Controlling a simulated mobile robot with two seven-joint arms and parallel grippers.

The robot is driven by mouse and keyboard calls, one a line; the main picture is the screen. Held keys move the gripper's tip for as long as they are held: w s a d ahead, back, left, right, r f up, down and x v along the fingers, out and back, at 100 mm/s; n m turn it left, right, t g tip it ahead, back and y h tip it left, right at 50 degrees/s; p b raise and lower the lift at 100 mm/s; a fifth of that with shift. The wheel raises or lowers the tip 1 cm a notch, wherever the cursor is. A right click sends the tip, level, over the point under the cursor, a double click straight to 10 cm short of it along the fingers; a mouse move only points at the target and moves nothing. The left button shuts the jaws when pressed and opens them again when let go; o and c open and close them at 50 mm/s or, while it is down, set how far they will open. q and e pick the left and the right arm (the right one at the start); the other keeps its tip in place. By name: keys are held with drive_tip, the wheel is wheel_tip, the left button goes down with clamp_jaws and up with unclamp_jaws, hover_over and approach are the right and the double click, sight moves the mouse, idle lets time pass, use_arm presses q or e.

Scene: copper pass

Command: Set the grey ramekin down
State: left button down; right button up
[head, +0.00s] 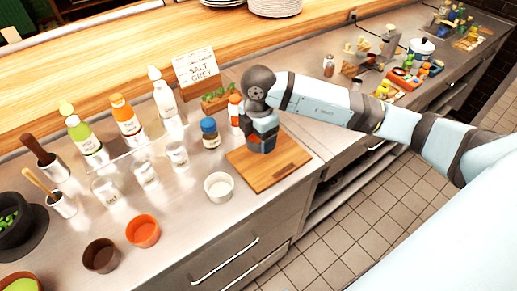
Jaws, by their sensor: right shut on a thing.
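My right gripper (262,143) points down over the wooden board (286,172) on the steel counter. It is shut on a small grey thing, taken as the grey ramekin, which the gripper mostly hides. I cannot tell whether the ramekin touches the board. A card (196,68) reading "SALT GREY" stands behind, to the left of the gripper. My left gripper is not in view.
A white ramekin (219,186) stands left of the board. An orange cup (143,231) and a brown cup (102,255) stand front left. The board's front part is bare.

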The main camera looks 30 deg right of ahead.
sight(258, 158)
drive_tip(key=shift+f, duration=2.75)
drive_tip(key=shift+f, duration=0.1)
drive_tip(key=shift+f, duration=0.1)
drive_tip(key=o, duration=1)
drive_tip(key=shift+c, duration=0.2)
